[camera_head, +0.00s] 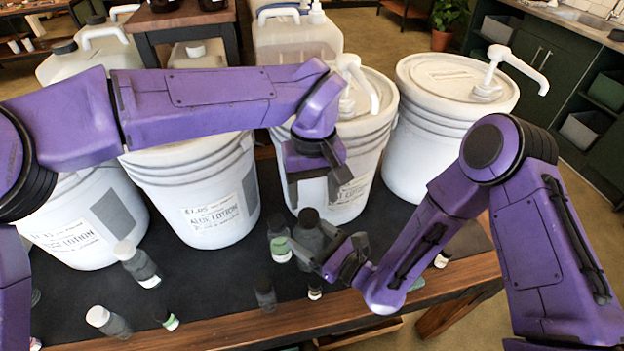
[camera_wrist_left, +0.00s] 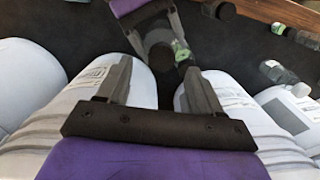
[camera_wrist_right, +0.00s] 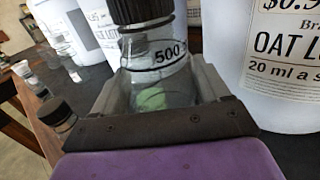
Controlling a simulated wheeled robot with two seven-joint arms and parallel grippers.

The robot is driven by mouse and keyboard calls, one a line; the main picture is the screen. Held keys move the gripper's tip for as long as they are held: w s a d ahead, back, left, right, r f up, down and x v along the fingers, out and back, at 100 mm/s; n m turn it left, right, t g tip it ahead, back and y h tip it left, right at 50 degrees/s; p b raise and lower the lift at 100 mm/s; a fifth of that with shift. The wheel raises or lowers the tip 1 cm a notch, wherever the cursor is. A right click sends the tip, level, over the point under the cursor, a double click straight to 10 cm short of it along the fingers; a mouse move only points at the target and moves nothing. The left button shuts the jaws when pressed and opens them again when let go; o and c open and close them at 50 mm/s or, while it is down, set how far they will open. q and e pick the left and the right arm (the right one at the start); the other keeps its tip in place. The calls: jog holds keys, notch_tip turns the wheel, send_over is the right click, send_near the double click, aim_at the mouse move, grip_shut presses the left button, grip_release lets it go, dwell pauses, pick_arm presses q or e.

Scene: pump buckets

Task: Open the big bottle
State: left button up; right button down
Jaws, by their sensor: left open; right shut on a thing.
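The big bottle (camera_head: 308,238) stands on the dark table top in front of the buckets. It is clear, with a ribbed black cap (camera_wrist_right: 140,8) on top and a "500" mark in the right wrist view. My right gripper (camera_head: 324,260) is shut on its body from the front right, one finger on each side. My left gripper (camera_head: 314,192) is open and empty above the bottle, fingers pointing down, apart from the cap.
White lotion buckets (camera_head: 210,200) stand in a row behind, some with pump heads (camera_head: 358,80). A smaller bottle (camera_head: 280,246) stands close left of the big bottle. Several small bottles (camera_head: 137,262) stand across the table's front and left. The wooden edge (camera_head: 230,325) is in front.

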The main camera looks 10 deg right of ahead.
aim_at(312, 214)
pick_arm(q)
jog(key=shift+w+r+t, duration=0.3)
jog(key=shift+w+r, duration=0.2)
jog(key=shift+r, duration=0.1)
jog(key=shift+w, duration=0.1)
notch_tip(312, 214, down, 8)
jog(key=shift+r, duration=0.1)
